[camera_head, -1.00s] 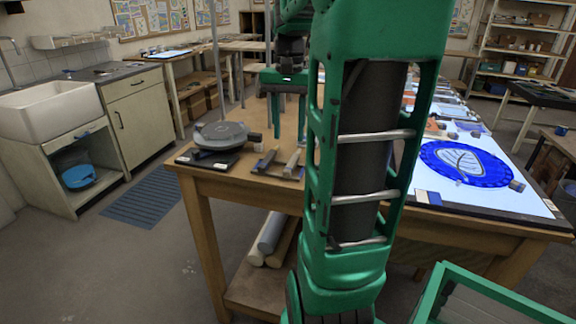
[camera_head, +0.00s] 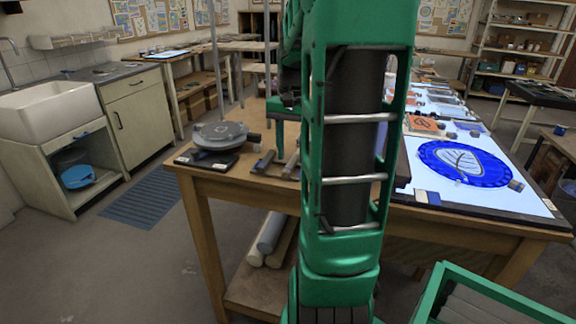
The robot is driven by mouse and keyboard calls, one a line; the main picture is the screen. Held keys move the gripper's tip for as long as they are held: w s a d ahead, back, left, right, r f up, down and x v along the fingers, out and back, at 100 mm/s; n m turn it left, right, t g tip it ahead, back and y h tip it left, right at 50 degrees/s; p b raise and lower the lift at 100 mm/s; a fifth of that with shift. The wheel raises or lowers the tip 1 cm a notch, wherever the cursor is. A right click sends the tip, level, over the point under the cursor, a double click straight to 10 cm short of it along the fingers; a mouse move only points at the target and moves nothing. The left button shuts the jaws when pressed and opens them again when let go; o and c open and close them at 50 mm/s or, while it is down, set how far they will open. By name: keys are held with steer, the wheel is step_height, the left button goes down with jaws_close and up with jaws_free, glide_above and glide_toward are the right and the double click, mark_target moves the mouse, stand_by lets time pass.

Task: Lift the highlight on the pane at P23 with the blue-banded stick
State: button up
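A round blue glass pane (camera_head: 436,160) with a pale leaf design lies on the lit white panel (camera_head: 505,197) at the right of the workbench. I cannot read any P23 mark. Small stick-like tools (camera_head: 264,161) lie at the bench's front edge, left of my arm; their band colours are too small to tell, so I cannot pick out the blue-banded stick. My gripper (camera_head: 284,125) is over the bench, mostly hidden behind my green arm; one green finger shows, pointing down. I cannot see anything held in it.
A grey round turntable (camera_head: 220,135) stands at the bench's left corner. An orange-patterned pane (camera_head: 424,124) and other small items lie behind the blue pane. A sink (camera_head: 50,110) is at far left.

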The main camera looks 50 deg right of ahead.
steer(key=shift+f, duration=0.85)
jaws_close()
